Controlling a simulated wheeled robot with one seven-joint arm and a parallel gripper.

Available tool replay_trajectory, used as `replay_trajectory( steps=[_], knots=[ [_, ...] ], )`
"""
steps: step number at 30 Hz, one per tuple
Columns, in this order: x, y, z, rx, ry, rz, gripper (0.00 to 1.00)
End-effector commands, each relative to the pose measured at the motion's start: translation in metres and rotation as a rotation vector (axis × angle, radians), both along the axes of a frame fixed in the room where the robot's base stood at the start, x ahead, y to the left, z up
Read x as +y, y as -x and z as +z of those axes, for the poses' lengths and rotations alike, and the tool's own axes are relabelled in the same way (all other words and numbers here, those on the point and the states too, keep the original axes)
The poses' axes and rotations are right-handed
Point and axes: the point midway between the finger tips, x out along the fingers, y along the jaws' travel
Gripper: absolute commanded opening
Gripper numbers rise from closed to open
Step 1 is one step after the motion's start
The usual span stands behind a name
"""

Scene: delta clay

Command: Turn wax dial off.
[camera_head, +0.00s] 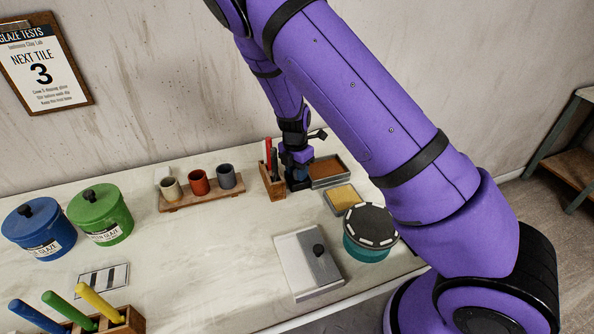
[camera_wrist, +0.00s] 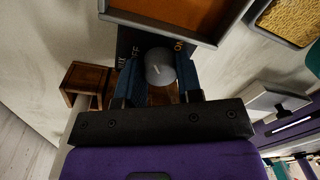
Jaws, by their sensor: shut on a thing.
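The wax dial (camera_wrist: 160,68) is a round grey knob with a small light mark on its face. It sits on a dark box (camera_wrist: 128,42) with an orange "ON" word at the right and pale lettering at the left. My gripper (camera_wrist: 158,78) has its two blue fingers on either side of the dial and is shut on it. In the head view my gripper (camera_head: 297,172) points down at the back of the table, and the dial is hidden there.
A wooden holder (camera_head: 267,185) with red and black handles stands close left of my gripper. A brown-filled tray (camera_head: 328,170) is close right, with a yellow-filled tray (camera_head: 343,197) nearer. A teal tub (camera_head: 368,245) stands under my arm. Cups on a wooden stand (camera_head: 203,199) are further left.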

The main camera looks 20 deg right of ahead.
Motion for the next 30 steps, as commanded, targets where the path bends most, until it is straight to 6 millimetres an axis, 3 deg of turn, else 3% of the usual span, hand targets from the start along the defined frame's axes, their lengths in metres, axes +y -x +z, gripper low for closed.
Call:
replay_trajectory(
  steps=[11,12,15,25,30],
  knots=[
    [0.0,-0.001,0.001,-0.002,-0.001,0.004,0.1],
    [0.0,-0.001,0.001,-0.002,-0.001,0.004,0.4],
    [0.0,-0.001,0.001,-0.001,0.0,0.004,0.59],
    [-0.001,0.001,0.001,0.0,0.001,0.002,0.59],
    [-0.011,0.004,0.013,-0.002,0.001,-0.003,0.59]
  ],
)
